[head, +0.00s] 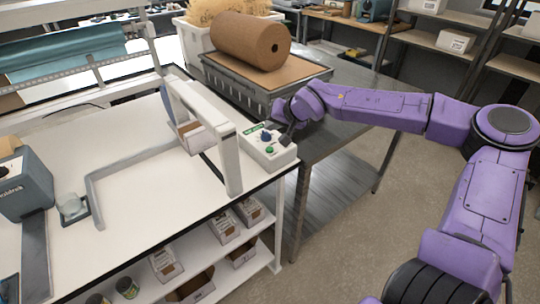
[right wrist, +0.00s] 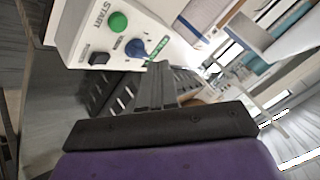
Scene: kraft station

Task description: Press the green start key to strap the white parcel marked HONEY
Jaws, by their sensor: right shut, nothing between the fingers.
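The white control box (head: 262,155) stands at the right front corner of the white bench. Its round green start key (head: 269,150) shows beside a blue knob (head: 265,136). My right gripper (head: 285,138) is shut and empty, over the box's right edge. In the right wrist view its fingers (right wrist: 150,90) appear apart from the green key. A white and brown parcel (head: 196,137) sits at the strapping arch; its marking is not legible. My left gripper is not in view.
The pale strapping arch (head: 228,160) rises just left of the control box. A grey crate (head: 240,92) with a brown paper roll (head: 250,40) stands behind. Small cartons (head: 225,228) sit on the lower shelf. The bench's front middle is mostly clear.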

